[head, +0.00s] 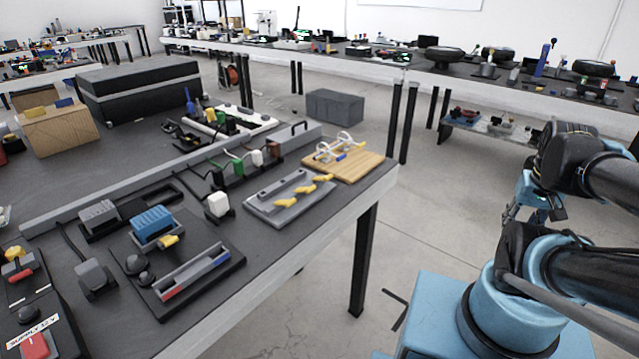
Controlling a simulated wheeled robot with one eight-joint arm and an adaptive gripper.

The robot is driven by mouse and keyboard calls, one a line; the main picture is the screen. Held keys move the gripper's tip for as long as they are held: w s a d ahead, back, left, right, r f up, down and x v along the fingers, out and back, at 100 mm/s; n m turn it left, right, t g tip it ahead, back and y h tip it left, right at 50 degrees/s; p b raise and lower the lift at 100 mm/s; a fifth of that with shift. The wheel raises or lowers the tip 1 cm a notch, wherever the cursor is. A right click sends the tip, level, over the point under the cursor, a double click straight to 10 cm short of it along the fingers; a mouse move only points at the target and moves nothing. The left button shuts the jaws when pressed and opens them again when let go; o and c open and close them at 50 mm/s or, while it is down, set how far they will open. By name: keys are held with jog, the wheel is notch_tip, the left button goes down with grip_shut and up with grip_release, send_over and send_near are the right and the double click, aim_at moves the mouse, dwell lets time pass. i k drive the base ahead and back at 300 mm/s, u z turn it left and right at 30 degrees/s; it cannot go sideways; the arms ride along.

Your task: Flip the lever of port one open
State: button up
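A grey plate (262,208) near the table's right edge carries three yellow levers: a near one (285,203), a middle one (305,190) and a far one (323,178). A blue ribbed block (152,222) on a dark board at the left front has another yellow lever (168,241) at its front. I cannot read any port number, so I cannot tell which is port one. My gripper (512,212) seems to be partly visible at the right, beside my blue and black arm, well away from the table and the levers. Its fingers are too small and hidden to judge.
The dark table (310,232) also holds a wooden board (345,165) with white goggles, a white plug (218,205), a grey connector (94,277) on a cable and a red switch (35,345). Open floor (430,215) lies between the table and my arm.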

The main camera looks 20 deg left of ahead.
aim_at(286, 202)
jog(key=z, duration=0.55)
jog(key=k, duration=2.95)
jog(key=u, duration=1)
jog(key=i, duration=1)
